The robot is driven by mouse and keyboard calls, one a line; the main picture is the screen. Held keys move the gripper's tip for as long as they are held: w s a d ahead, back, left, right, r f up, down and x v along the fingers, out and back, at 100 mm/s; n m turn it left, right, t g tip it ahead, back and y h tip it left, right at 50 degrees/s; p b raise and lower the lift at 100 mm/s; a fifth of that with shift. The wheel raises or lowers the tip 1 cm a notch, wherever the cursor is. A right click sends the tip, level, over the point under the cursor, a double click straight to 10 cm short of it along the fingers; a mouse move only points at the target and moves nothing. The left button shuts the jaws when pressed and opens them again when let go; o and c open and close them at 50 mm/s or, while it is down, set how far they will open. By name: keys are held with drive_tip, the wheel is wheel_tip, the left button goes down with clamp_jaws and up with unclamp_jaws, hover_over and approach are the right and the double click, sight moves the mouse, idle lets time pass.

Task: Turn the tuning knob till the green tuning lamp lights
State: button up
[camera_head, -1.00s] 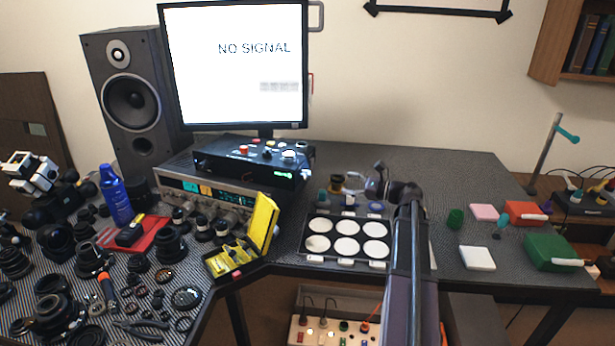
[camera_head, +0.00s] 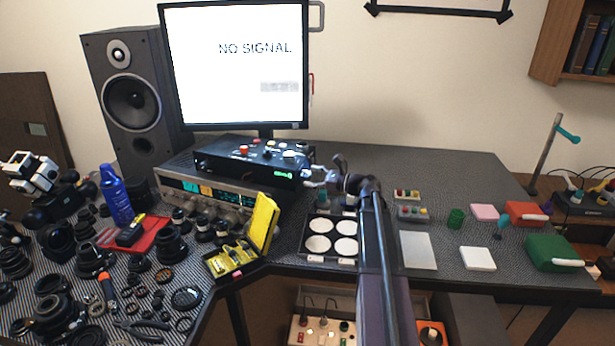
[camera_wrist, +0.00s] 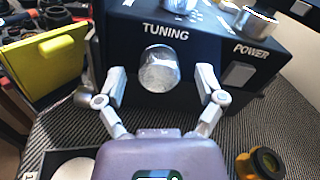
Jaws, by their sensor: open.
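The tuning knob (camera_wrist: 160,70) is a round silver knob on the front of a black box, under the word TUNING. My gripper (camera_wrist: 162,78) is open, with one finger on each side of the knob; I cannot tell whether either finger touches it. In the head view my gripper (camera_head: 316,178) is at the right end of the black box (camera_head: 240,165), and the knob cannot be made out there. A small green lit mark (camera_head: 284,174) shows on the box front; I cannot tell whether it is the tuning lamp. The monitor (camera_head: 235,90) reads NO SIGNAL.
A POWER button (camera_wrist: 239,73) is right of the knob. A yellow open case (camera_head: 262,225) stands left of my gripper.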

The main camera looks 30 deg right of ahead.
drive_tip(key=shift+w+a, duration=0.4)
drive_tip(key=shift+w, duration=0.05)
drive_tip(key=c, duration=1.2)
drive_tip(key=shift+o, duration=0.2)
drive_tip(key=shift+a, duration=0.1)
drive_tip(key=shift+n, duration=2.8)
